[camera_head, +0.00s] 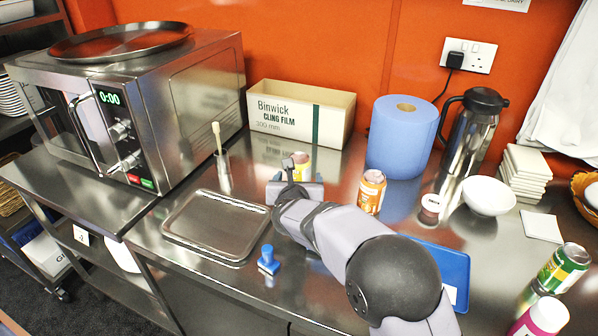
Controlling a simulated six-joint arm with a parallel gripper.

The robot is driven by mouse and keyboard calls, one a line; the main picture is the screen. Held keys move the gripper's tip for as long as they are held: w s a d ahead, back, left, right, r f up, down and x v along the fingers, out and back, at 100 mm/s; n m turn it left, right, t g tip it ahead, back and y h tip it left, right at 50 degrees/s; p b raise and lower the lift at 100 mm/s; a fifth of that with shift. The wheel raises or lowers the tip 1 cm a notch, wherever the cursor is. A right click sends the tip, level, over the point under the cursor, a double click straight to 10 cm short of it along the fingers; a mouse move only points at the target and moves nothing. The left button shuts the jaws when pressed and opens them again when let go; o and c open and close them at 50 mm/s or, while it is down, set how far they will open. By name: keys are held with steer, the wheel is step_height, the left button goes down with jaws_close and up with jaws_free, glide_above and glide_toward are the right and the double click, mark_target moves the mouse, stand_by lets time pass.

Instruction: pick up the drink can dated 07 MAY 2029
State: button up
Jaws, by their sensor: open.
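Several drink cans stand on the steel counter (190,276), and no date can be read on any of them. An orange can (370,193) stands upright right of my gripper, in front of the blue roll. A yellow can with a pinkish top (302,160) stands just behind my gripper, its lower part hidden by it. A green and yellow can (563,268) stands at the right edge. My gripper (290,172) is open at the end of my grey arm, close to the yellow can; whether it touches the can cannot be told.
An empty metal tray (172,236) and a blue stamp-like object (268,260) lie left of my arm. A blue tray (455,258) is partly under my arm. Behind stand a cling film box (330,120), blue roll (400,150) and flask (470,135). A white bowl (488,196) stands right.

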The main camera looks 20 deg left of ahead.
mark_target(299, 158)
steer(key=shift+x, duration=1.2)
steer(key=shift+r, duration=0.15)
steer(key=c, duration=1.5)
steer(key=shift+r, duration=0.1)
step_height(299, 158, up, 10)
steer(key=p, duration=0.2)
steer(key=shift+p, duration=0.3)
